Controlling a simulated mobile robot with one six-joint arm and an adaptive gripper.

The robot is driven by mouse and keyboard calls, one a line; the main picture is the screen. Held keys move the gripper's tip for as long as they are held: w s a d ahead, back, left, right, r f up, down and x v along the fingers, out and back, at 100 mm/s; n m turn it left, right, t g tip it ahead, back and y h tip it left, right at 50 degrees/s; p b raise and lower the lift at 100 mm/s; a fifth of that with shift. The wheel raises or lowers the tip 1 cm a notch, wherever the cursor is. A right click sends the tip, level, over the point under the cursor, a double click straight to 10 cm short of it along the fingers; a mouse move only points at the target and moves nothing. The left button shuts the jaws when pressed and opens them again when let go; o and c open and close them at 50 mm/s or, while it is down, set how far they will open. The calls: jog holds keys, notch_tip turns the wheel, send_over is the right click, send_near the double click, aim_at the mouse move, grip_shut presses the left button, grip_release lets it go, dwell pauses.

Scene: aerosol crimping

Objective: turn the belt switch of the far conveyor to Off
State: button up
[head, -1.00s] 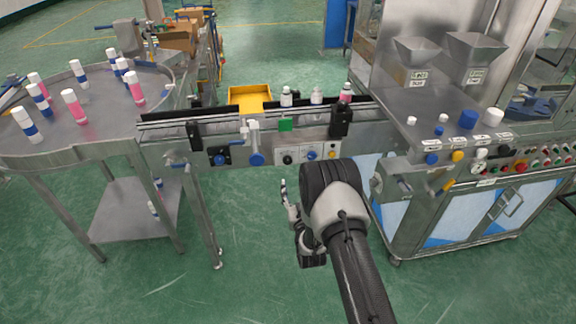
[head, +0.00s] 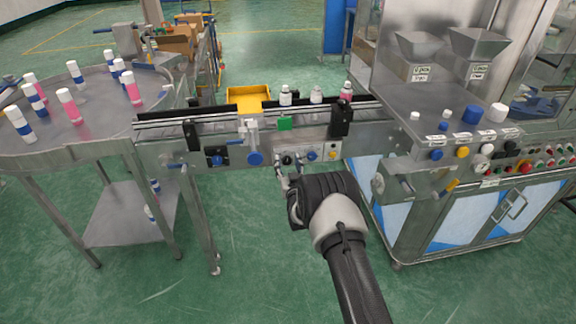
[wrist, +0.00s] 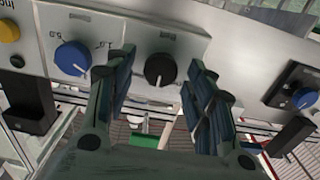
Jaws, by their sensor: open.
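The belt switch appears to be the black knob (wrist: 160,70) on the conveyor's grey control panel. Its white mark points toward the bottom of the wrist view, and its labels are too small to read. In the head view the knob (head: 287,159) sits on the panel (head: 300,146) at the conveyor's front. My gripper (wrist: 162,64) is open, with one finger on each side of the knob in the wrist view. A gap shows between the knob and each finger; depth to the panel is unclear. In the head view my gripper (head: 283,178) is just below the panel.
A blue dial (wrist: 72,58) with a number scale sits close beside the left finger, with a yellow button (wrist: 8,30) beyond. Another blue knob (wrist: 303,97) is at the right.

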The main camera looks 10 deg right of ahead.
jog(key=shift+c, duration=0.3)
jog(key=c, duration=1)
jog(key=shift+n, duration=0.4)
jog(key=n, duration=0.4)
jog(key=shift+n, duration=0.3)
jog(key=shift+a+n, duration=0.15)
jog(key=shift+n, duration=2.15)
jog(key=o, duration=1.1)
jog(key=shift+c, duration=0.2)
